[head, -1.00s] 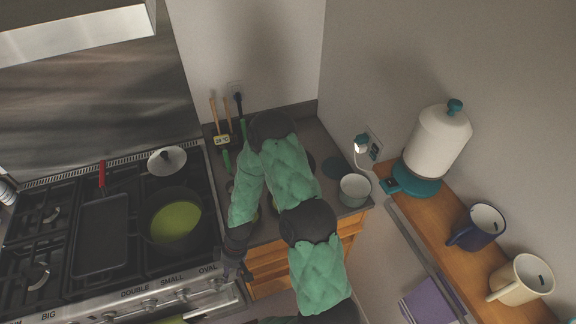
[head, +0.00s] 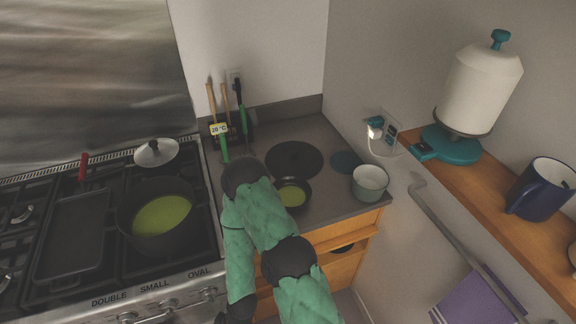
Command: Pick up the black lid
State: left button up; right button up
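A flat, round black disc (head: 294,160) lies on the grey counter, behind the small pan. It is the thing that best fits the black lid, but I cannot make out a knob on it. My one visible arm, in a green sleeve, rises from the bottom, bends over the counter and reaches back down to the front edge. It seems to be my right arm. Its dark gripper (head: 238,311) is low in front of the cabinet, well apart from the disc, and its fingers are not clear. My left gripper is out of view.
A small dark pan (head: 292,194) with green contents sits beside my arm. A grey-green pot (head: 370,182) and a teal disc (head: 345,161) are to the right. A metal lid (head: 156,152) and a large pan (head: 158,216) are on the stove (head: 110,268).

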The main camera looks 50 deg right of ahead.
aim_at(301, 160)
jog(key=j+z, duration=0.8)
jog(key=i+l, duration=0.05)
jog(key=l, duration=0.05)
